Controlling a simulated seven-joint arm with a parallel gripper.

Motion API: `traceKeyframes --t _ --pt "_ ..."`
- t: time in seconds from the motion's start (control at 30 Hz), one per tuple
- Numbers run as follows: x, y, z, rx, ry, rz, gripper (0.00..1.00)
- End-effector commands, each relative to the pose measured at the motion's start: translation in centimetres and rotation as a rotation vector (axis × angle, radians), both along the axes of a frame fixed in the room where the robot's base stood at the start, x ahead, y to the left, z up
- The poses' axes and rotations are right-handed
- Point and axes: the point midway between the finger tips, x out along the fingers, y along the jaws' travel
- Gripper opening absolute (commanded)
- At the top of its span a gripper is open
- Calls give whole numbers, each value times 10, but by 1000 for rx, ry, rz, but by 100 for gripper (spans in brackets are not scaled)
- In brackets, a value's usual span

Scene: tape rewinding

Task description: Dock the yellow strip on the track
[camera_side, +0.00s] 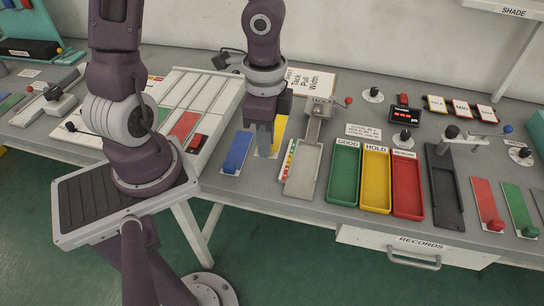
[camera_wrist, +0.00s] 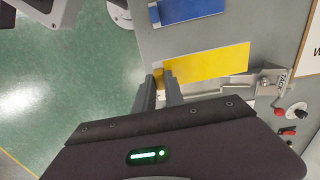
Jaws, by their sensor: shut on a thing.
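In the wrist view the strip (camera_wrist: 210,63) reaches away to the right from my fingertips (camera_wrist: 162,80). My gripper points down and is shut on the strip's near end, where a small darker yellow tab shows between the fingers. A white panel with long parallel lanes (camera_side: 208,90) stands left of the strip; I cannot tell if it is the track. A grey metal fixture (camera_side: 305,160) marked TACK stands right of the strip.
A blue strip (camera_side: 237,152) lies just left of my gripper, and a red strip (camera_side: 184,126) lies farther left. Green (camera_side: 343,198), yellow (camera_side: 376,202) and red (camera_side: 407,205) trays stand right of the TACK fixture. The bench's front edge is close to the gripper.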

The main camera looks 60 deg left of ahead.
Motion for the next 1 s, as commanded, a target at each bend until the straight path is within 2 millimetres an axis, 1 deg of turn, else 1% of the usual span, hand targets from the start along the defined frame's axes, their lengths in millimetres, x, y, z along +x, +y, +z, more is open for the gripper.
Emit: traceKeyframes --t 0.2,0.3,0.37,0.43,0.5,0.6,0.67,0.8,0.9,1.0 --pt "33 -38 8 -1 4 -35 0" --pt "44 -52 10 -2 0 -44 0" --pt "48 -56 9 -1 -1 -47 0" --pt "49 -58 -3 -1 2 -48 0" --pt "48 -59 -21 0 5 -51 0" --pt "49 -58 -42 0 3 -49 0" --pt "49 -58 -51 0 1 -48 0" --pt "49 -58 -79 0 1 -48 0" --pt "49 -58 -89 -1 -1 -48 0" --pt "50 -58 -90 -1 -3 -45 0"
